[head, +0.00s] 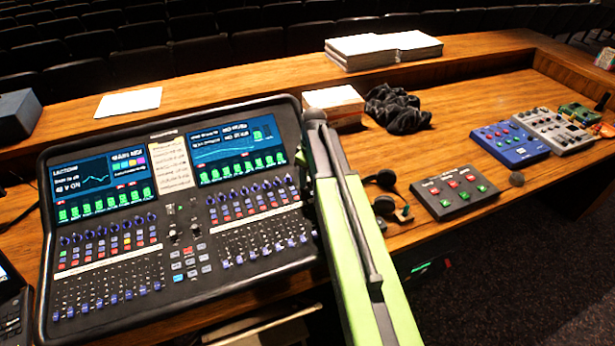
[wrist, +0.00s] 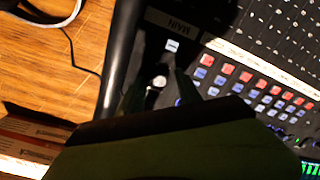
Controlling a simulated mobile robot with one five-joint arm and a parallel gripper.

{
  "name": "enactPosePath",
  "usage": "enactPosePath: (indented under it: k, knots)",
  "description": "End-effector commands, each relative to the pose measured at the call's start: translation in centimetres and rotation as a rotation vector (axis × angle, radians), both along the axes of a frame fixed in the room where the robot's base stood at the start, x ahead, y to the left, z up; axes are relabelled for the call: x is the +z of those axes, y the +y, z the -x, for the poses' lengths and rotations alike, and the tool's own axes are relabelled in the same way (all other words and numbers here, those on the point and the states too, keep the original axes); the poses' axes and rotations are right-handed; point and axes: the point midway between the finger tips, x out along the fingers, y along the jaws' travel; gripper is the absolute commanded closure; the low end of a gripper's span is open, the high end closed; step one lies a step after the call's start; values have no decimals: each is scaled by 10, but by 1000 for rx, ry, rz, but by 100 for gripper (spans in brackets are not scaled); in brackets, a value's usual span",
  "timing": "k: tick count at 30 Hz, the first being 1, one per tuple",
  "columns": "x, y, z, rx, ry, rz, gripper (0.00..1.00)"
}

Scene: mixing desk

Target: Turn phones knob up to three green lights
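The mixing desk (head: 180,215) stands on the wooden table, with two lit screens and rows of buttons and faders. In the wrist view, a small round knob (wrist: 157,83) with a pale top sits near the desk's dark rim, close to a MAIN label. I cannot read a phones label or see green lights by it. My gripper (wrist: 162,92) has its two dark fingers apart, one on each side of this knob. I cannot tell whether they touch it. In the head view, my green arm covers the desk's right edge and hides the knob and fingertips.
Headphones (head: 384,196) and a dark box with red and green buttons (head: 455,192) lie right of my arm. A white-topped box (head: 334,104) and black cloth (head: 398,108) are behind. A cable (wrist: 72,48) lies on the wood beside the rim.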

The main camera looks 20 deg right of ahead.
Motion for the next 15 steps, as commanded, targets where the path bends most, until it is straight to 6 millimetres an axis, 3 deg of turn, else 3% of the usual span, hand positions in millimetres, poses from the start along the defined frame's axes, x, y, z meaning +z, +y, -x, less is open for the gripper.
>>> enactPosePath:
  k: [8,15]
  knots:
    - [3,0,0,0,-1,1,59]
    - [33,-1,2,0,-1,0,59]
